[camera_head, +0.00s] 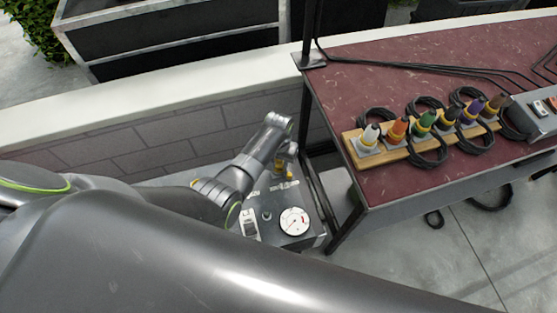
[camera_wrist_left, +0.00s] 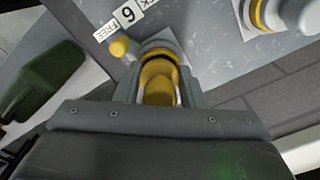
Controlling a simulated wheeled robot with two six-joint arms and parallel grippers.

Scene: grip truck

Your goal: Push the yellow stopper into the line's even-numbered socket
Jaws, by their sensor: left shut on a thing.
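My left gripper (camera_head: 284,158) points down at the grey box beside the table. In the left wrist view its fingers (camera_wrist_left: 158,92) are shut on the yellow stopper (camera_wrist_left: 160,76), one on each side. The stopper sits at a round socket with a yellow ring (camera_wrist_left: 158,48); how deep it is cannot be told. A second yellow-ringed socket (camera_wrist_left: 262,14) with a grey fitting is at the top right. My right gripper is not seen.
The grey box (camera_head: 314,238) carries a dial gauge (camera_head: 294,221) and a switch (camera_head: 249,224). A dark red table (camera_head: 450,65) holds a wooden rack (camera_head: 375,160) with several coloured plugs and black cables. A low block wall (camera_head: 160,155) runs behind.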

